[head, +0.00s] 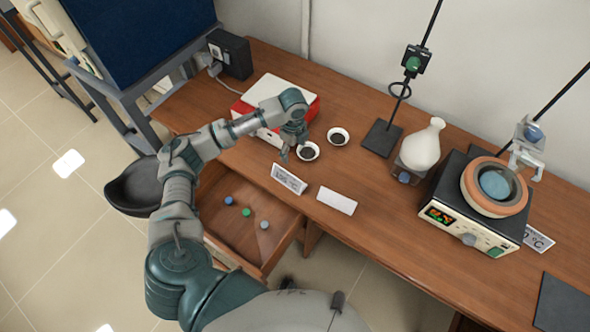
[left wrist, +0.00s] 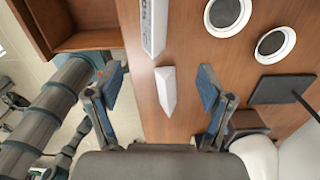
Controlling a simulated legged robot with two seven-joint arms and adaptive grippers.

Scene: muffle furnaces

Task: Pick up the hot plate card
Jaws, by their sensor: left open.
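My left gripper (head: 293,150) is open and empty above the desk, near two small dishes in the head view. In the left wrist view its fingers (left wrist: 162,78) stand wide apart, with a white tent-shaped card (left wrist: 168,92) between them in the picture, below. That blank-looking card (head: 337,201) lies near the desk's front edge. A printed card (head: 289,179) stands left of it; it also shows in the left wrist view (left wrist: 153,25). Another card marked °C (head: 538,240) is partly hidden behind the hot plate unit (head: 468,238). I cannot tell which is the hot plate card. My right gripper is not in view.
An open drawer (head: 279,247) with several small coloured items lies below the desk front. Two dishes (head: 338,136) with dark contents, a stand (head: 382,138) and a white flask (head: 420,148) occupy the desk. Bare wood lies right of the blank card.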

